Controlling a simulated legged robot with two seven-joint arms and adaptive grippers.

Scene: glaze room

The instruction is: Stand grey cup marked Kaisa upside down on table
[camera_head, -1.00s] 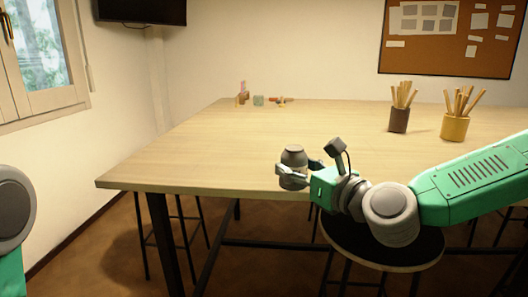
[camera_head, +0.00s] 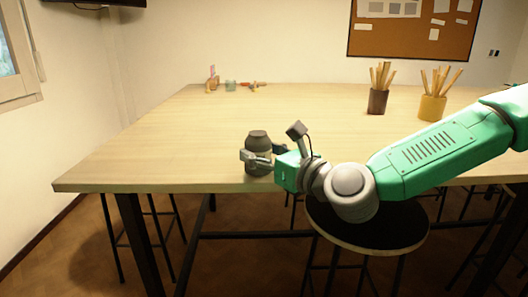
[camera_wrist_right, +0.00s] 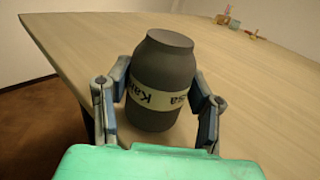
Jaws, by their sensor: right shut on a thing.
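The grey cup (camera_head: 257,142) is near the front edge of the wooden table (camera_head: 180,150). It is upside down: in the right wrist view the cup (camera_wrist_right: 162,65) shows its narrow flat end up, and the letters on its pale label (camera_wrist_right: 158,97), partly readable as "Kaisa", are inverted. My right gripper (camera_head: 254,158) is shut on the cup, with a finger on each side. The cup looks about upright. Its lower end is at or just above the tabletop; I cannot tell whether it touches. My left gripper is out of view.
A brown pot (camera_head: 377,101) and a yellow pot (camera_head: 432,108), both holding sticks, stand at the back right. Small coloured items (camera_head: 231,86) lie at the far left corner. A stool (camera_head: 368,226) is under my right arm. The middle of the table is clear.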

